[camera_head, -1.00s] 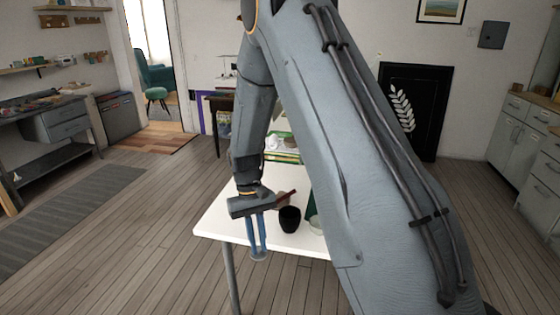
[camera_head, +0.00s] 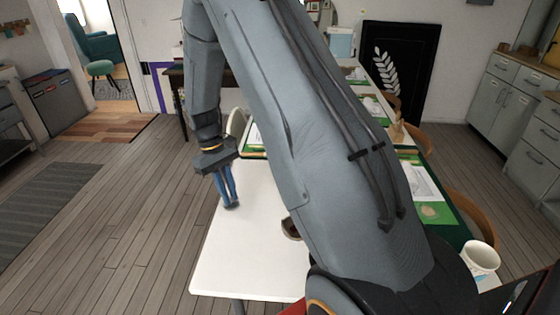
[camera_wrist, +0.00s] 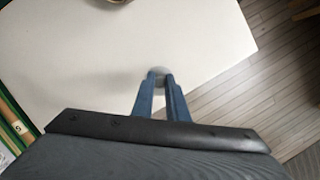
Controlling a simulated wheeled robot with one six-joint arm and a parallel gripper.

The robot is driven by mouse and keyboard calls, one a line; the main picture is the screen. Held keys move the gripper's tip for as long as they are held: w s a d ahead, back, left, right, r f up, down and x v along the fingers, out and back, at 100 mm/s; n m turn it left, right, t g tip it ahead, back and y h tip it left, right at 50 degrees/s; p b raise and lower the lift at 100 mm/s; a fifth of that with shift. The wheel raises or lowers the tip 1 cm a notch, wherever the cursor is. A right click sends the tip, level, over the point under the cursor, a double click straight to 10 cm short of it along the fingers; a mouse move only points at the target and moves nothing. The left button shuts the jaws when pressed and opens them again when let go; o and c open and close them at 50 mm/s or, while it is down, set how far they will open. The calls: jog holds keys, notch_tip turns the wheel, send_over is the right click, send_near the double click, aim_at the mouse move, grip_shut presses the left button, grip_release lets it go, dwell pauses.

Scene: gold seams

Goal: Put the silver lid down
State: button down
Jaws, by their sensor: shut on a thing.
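My gripper (camera_head: 231,205) points down over the left part of the white table (camera_head: 235,265) in the head view. In the wrist view my gripper (camera_wrist: 158,80) has its two blue fingers close together on a small round greyish lid (camera_wrist: 159,71). The white table (camera_wrist: 120,50) lies beneath it. I cannot tell whether the lid touches the tabletop. A dark cup (camera_head: 291,228) stands on the table to the right, partly hidden by my arm.
A green mat (camera_head: 440,208) with papers lies at the right, near a white mug (camera_head: 481,262). Wooden chairs (camera_head: 470,212) stand along the right side. The near-left part of the white table is clear. At the wrist view's left are green and wooden edges (camera_wrist: 12,125).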

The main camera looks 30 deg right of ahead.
jog(key=w+d+r+n+t+h+b, duration=0.1)
jog(key=w+d+r+n+t, duration=0.1)
jog(key=w+d+n, duration=0.6)
jog(key=w+d+r+n+t+b, duration=0.15)
jog(key=d+n, duration=0.45)
jog(key=d, duration=0.7)
jog(key=w+d+r+n+t+h+b, duration=0.1)
jog(key=w+d+n+t, duration=0.1)
jog(key=w+d+n, duration=0.65)
jog(key=shift+m+g, duration=0.25)
jog(key=shift+m, duration=0.4)
jog(key=s+f+p, duration=0.1)
jog(key=f, duration=0.2)
jog(key=s+d+f, duration=0.1)
jog(key=f, duration=0.2)
jog(key=s+f+p, duration=0.1)
jog(key=f, duration=0.2)
jog(key=shift+d+f+p, duration=0.15)
jog(key=shift+f+p, duration=0.2)
jog(key=shift+f, duration=0.55)
jog(key=c, duration=1.7)
grip_release()
jog(key=shift+c, duration=0.2)
jog(key=shift+r, duration=0.15)
